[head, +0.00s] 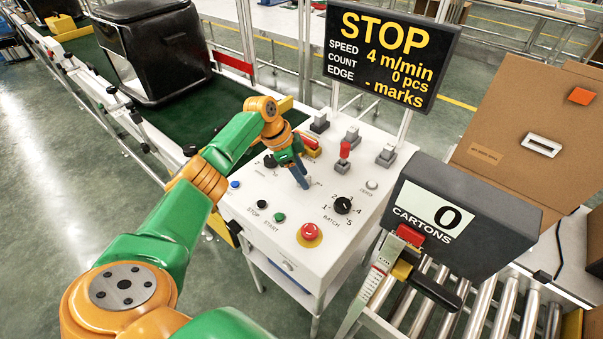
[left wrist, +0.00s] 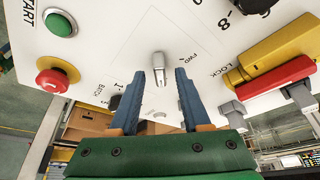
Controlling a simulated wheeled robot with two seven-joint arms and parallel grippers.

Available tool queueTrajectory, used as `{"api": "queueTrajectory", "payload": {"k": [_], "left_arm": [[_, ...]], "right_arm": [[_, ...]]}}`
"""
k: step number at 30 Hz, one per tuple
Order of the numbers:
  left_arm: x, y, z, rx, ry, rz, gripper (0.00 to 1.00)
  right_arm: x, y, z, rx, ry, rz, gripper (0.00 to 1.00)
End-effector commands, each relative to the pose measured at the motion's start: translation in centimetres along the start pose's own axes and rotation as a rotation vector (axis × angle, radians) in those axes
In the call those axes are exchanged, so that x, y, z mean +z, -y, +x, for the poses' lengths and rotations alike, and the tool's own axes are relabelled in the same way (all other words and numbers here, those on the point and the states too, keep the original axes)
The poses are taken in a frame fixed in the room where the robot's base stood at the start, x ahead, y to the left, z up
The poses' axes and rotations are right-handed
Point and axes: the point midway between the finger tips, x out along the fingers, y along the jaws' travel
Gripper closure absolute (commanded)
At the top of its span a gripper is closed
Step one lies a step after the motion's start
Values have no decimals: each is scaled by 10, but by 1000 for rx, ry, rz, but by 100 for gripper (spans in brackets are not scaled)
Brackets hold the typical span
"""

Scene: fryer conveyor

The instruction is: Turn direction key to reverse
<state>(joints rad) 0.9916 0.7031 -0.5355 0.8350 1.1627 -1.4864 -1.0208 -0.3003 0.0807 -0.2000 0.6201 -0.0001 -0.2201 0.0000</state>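The direction key (left wrist: 159,66) is a small pale grey lever on the white control panel, with an upside-down "FWD" mark beside it in the left wrist view. My left gripper (left wrist: 156,74) is open, its two blue fingers on either side of the key with a gap to each. In the head view my left gripper (head: 303,184) points down at the middle of the panel (head: 262,222), and its fingers largely hide the key there. Whether the fingertips reach past the key's top is hard to tell. My right gripper is not in view.
A red emergency button (head: 310,231), green start button (head: 279,217) and black batch dial (head: 343,205) sit nearby. A yellow-and-red lock handle (left wrist: 275,62) is close to the gripper. The display (head: 388,52) behind reads STOP. A carton counter (head: 455,215) stands at right.

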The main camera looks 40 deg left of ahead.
Motion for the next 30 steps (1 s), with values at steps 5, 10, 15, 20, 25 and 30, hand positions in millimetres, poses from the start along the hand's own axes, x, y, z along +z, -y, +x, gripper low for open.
{"api": "queueTrajectory", "payload": {"k": [5, 10, 15, 20, 25, 30], "left_arm": [[0, 1, -4, -2, -2, 0, 52], [0, 1, -37, -5, -3, 2, 52], [0, 0, -65, -2, -2, 1, 52], [0, 0, -71, 0, 0, 0, 52], [0, 0, -71, 0, 0, 0, 52], [0, 0, -71, 0, 0, 0, 52]], "right_arm": [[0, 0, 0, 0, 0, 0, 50], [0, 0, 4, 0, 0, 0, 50], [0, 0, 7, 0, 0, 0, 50], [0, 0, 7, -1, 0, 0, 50], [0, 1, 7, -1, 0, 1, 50], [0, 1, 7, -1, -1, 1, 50]]}}
